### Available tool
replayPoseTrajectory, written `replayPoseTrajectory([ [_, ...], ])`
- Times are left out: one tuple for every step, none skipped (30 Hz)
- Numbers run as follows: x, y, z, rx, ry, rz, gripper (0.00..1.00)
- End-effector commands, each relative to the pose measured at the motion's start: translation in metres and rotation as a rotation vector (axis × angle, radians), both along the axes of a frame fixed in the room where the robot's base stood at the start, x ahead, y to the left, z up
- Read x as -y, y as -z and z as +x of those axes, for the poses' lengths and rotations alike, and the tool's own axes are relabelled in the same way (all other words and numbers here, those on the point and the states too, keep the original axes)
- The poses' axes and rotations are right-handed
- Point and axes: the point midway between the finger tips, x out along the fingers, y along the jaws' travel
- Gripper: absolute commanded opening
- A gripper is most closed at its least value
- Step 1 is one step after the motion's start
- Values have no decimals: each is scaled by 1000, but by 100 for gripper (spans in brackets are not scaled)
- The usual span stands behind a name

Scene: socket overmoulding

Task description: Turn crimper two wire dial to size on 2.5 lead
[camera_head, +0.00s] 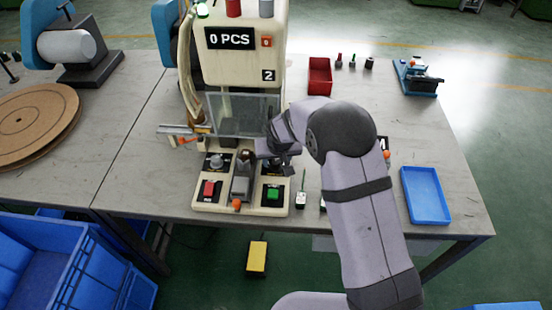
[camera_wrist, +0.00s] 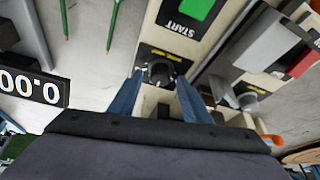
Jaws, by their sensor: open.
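Crimper two is the cream machine marked "2" (camera_head: 268,75), with a display reading "0 PCS". A dark round dial (camera_wrist: 158,72) sits on a black plate beside the green START button (camera_wrist: 198,8) in the wrist view. My gripper (camera_wrist: 160,80) is open, with one blue finger on each side of this dial; I cannot tell whether they touch it. In the head view my gripper (camera_head: 279,163) largely hides this dial, above the green button (camera_head: 273,193). A second, grey dial (camera_head: 216,162) is above the red button (camera_head: 208,189). The dial's size marks are not readable.
A grey lever with an orange tip (camera_head: 237,204) stands between the two buttons. A clear guard (camera_head: 240,115) is above the base. A small upright tool (camera_head: 301,200) is right of the machine. A blue tray (camera_head: 425,196) and a red bin (camera_head: 320,76) are on the table.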

Motion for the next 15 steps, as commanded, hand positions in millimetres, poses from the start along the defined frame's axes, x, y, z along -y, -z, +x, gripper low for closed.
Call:
replayPoseTrajectory([
  [0, 1, 1, 0, 0, 0, 44],
  [0, 2, 1, 1, 0, 0, 44],
  [0, 3, 1, 1, 0, 0, 44],
  [0, 3, 2, 1, 1, 1, 44],
  [0, 3, 2, 1, 1, 1, 44],
  [0, 3, 2, 1, 1, 1, 44],
  [0, 3, 2, 1, 1, 1, 44],
  [0, 3, 2, 1, 1, 1, 44],
  [0, 3, 2, 1, 1, 1, 44],
  [0, 3, 2, 1, 1, 1, 44],
  [0, 3, 2, 1, 1, 1, 42],
  [0, 3, 1, 1, 1, 1, 32],
  [0, 3, 1, 1, 1, 1, 25],
  [0, 3, 1, 1, 1, 1, 18],
  [0, 3, 1, 1, 1, 1, 8],
])
